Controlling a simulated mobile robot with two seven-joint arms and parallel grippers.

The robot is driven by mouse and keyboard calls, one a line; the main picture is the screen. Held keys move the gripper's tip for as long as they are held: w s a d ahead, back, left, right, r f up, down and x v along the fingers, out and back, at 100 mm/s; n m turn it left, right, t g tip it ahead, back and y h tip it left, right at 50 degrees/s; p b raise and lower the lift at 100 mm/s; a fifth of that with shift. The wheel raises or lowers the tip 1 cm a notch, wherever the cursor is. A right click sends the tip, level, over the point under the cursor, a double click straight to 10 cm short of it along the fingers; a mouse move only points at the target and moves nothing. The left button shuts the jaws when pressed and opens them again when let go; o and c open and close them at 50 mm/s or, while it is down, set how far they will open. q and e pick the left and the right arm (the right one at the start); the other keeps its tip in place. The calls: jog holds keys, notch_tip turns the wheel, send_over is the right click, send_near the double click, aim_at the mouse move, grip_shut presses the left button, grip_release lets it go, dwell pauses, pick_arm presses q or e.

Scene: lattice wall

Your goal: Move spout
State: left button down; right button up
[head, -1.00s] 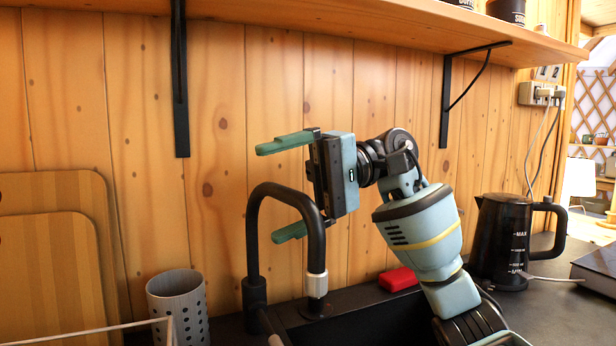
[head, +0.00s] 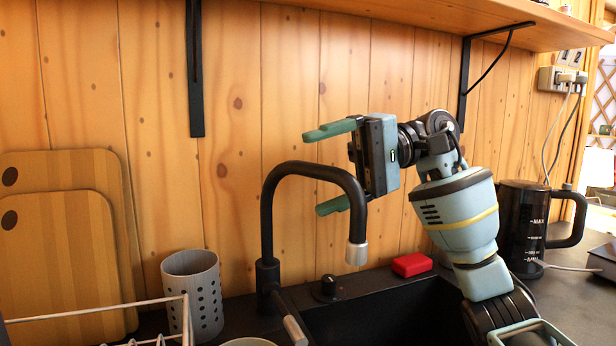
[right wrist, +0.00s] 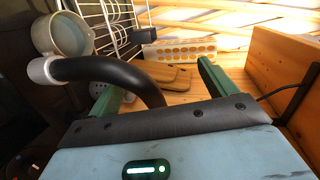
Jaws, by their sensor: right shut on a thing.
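The black faucet spout (head: 315,170) curves up from its base (head: 268,275) and over to the right. Its pale tip (head: 356,253) points down by the sink's back edge. The exact contact is hard to see. My left gripper is not in view.
The black sink (head: 390,310) lies below, with a knob (head: 328,287) and a red sponge-like block (head: 411,264) behind it. A perforated grey cup (head: 192,295) and cutting boards (head: 60,240) stand left, a kettle (head: 522,225) right. A shelf (head: 430,17) hangs above.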

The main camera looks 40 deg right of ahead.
jog(key=shift+n+g+y, duration=0.4)
jog(key=shift+n+g, duration=0.2)
jog(key=shift+g, duration=0.2)
jog(key=s, duration=0.1)
jog(key=s+d+r, duration=0.1)
jog(key=s, duration=0.1)
jog(key=s+r, duration=0.1)
jog(key=s, duration=0.1)
jog(key=shift+s+d+r, duration=0.15)
jog(key=shift+d+r, duration=0.05)
jog(key=shift+d, duration=0.15)
jog(key=shift+c, duration=0.4)
jog(key=s, duration=0.2)
jog(key=s+r, duration=0.1)
jog(key=shift+s+d+b, duration=0.3)
jog(key=shift+s, duration=0.1)
jog(key=c, duration=0.5)
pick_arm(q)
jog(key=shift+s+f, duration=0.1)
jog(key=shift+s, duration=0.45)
pick_arm(e)
jog(key=shift+o, duration=0.2)
jog(key=shift+w+f, duration=0.25)
jog(key=shift+w, duration=0.55)
